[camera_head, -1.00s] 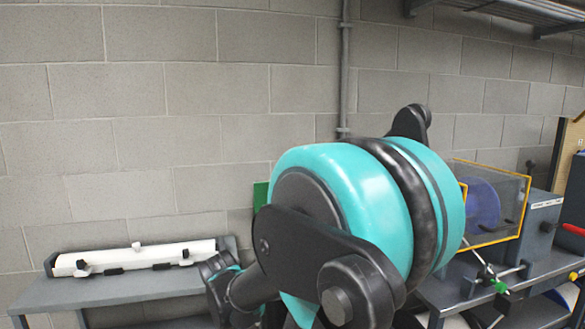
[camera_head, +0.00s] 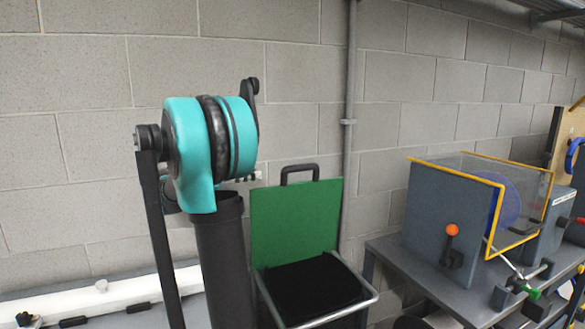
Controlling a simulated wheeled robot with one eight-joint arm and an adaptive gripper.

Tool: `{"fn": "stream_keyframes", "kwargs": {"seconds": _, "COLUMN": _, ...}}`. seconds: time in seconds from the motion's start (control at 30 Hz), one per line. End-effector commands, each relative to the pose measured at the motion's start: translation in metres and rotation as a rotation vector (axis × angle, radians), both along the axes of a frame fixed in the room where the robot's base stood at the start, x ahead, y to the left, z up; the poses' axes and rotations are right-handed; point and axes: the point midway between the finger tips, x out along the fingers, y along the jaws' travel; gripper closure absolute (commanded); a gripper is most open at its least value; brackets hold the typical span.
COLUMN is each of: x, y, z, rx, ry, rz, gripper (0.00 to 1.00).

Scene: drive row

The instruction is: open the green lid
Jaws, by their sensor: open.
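The green lid (camera_head: 296,222) stands upright, tilted slightly back, in the middle of the head view. A black handle (camera_head: 300,170) is at its top edge. Below it, the dark opening (camera_head: 310,290) of its bin shows, with a grey metal rail (camera_head: 345,308) along the front and right. The lid stands raised off this opening.
A grey table (camera_head: 395,262) at right carries a grey machine with a clear yellow-edged guard (camera_head: 498,215) and an orange-knobbed lever (camera_head: 452,232). A vertical pipe (camera_head: 348,100) runs down the block wall behind the lid.

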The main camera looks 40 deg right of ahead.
Motion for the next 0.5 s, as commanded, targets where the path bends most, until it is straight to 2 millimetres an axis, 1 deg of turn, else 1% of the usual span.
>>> {"fn": "stream_keyframes", "kwargs": {"seconds": 0.17, "x": -0.007, "y": -0.019, "z": 0.0, "rx": 0.0, "ry": 0.0, "rz": -0.004, "gripper": 0.58}}
{"fn": "stream_keyframes", "kwargs": {"seconds": 0.5, "x": -0.028, "y": -0.083, "z": 0.0, "rx": 0.002, "ry": 0.001, "rz": -0.004, "gripper": 0.58}}
